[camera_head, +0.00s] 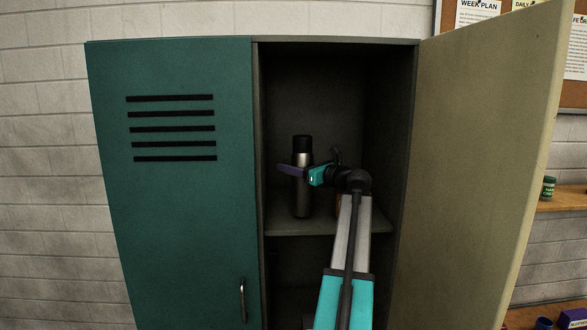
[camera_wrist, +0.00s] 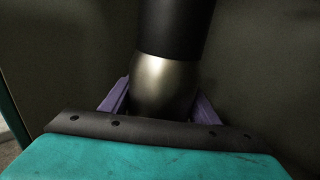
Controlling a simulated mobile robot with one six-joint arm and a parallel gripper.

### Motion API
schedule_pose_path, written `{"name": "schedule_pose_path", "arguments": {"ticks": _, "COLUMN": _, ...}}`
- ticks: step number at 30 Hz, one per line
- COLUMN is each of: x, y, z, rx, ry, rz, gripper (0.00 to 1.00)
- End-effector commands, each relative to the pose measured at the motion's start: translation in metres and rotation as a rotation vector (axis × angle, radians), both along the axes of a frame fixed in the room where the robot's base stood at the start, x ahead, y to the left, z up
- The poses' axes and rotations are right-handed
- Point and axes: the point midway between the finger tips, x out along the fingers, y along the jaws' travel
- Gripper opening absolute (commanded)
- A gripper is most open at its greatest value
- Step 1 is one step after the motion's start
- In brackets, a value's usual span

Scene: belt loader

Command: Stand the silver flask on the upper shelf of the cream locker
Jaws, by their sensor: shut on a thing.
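The silver flask (camera_head: 302,203) has a black cap and stands upright inside the open cream locker (camera_head: 486,150), above the upper shelf (camera_head: 300,226). Its base looks to be at the shelf surface; I cannot tell whether it is touching. My gripper (camera_head: 293,171) is shut around the flask's upper body from the right. In the wrist view the flask (camera_wrist: 165,85) fills the middle, with the purple fingers of my gripper (camera_wrist: 163,103) on both sides of it. The flask's lower part is hidden in that view.
A closed green locker door (camera_head: 185,220) with black slots stands to the left. The cream door is swung wide open on the right. A small brownish thing (camera_head: 338,205) shows on the shelf behind my arm, mostly hidden. A wooden shelf with a green jar (camera_head: 548,187) is at far right.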

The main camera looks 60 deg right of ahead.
Motion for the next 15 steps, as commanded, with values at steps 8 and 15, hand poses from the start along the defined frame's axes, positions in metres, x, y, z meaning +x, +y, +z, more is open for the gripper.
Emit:
{"name": "schedule_pose_path", "arguments": {"ticks": 8, "x": 0.0003, "y": 0.0006, "z": -0.0096, "rx": -0.001, "ry": -0.002, "rz": 0.000, "gripper": 0.17}}
{"name": "schedule_pose_path", "arguments": {"ticks": 15, "x": 0.0006, "y": 0.0007, "z": -0.0103, "rx": -0.001, "ry": -0.002, "rz": 0.000, "gripper": 0.17}}
